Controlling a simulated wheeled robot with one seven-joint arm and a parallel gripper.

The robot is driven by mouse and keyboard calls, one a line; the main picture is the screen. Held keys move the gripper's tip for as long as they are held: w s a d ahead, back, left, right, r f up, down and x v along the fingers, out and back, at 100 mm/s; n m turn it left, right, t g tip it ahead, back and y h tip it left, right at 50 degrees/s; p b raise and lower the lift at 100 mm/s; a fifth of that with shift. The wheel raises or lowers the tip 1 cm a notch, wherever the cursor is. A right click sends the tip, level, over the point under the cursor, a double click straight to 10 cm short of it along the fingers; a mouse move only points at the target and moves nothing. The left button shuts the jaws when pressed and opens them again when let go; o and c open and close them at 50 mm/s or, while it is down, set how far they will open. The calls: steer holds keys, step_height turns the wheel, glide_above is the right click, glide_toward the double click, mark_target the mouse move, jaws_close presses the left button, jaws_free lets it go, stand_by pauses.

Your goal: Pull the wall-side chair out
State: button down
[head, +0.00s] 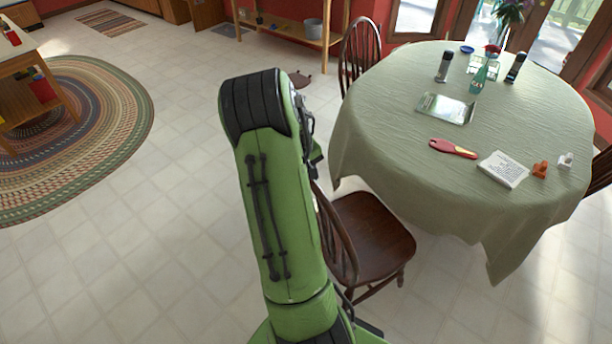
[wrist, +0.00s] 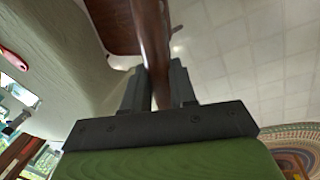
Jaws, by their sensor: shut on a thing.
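A dark brown wooden chair (head: 375,238) stands on the tiled floor at the near left side of the cloth-covered table, its seat largely clear of the cloth. My green arm covers part of its spindled back in the head view. In the wrist view, my gripper (wrist: 158,84) is shut on a brown rail (wrist: 152,38) of the chair's back, with a finger on each side. The chair seat (wrist: 112,22) shows beyond it. The head view hides my gripper behind the arm. A second similar chair (head: 358,52) stands at the table's far left side.
The table (head: 400,160) has a pale green cloth and carries a tablet, a red brush, papers, bottles and small items. A braided oval rug (head: 110,120) and a wooden shelf unit lie left. Tiled floor (head: 160,240) is free between rug and chair.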

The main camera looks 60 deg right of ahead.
steer(key=shift+w+a, duration=0.1)
steer(key=shift+a, duration=0.05)
steer(key=c, duration=0.9)
jaws_free()
steer(key=shift+r, duration=0.1)
steer(key=a+r, duration=0.1)
steer(key=r, duration=0.4)
steer(key=w+r+p, duration=0.1)
steer(key=r, duration=0.4)
steer(key=a+r+p, duration=0.1)
steer(key=r, duration=0.4)
steer(key=shift+w+a+r, duration=0.15)
steer(key=shift+w+a, duration=0.1)
steer(key=shift+a, duration=0.05)
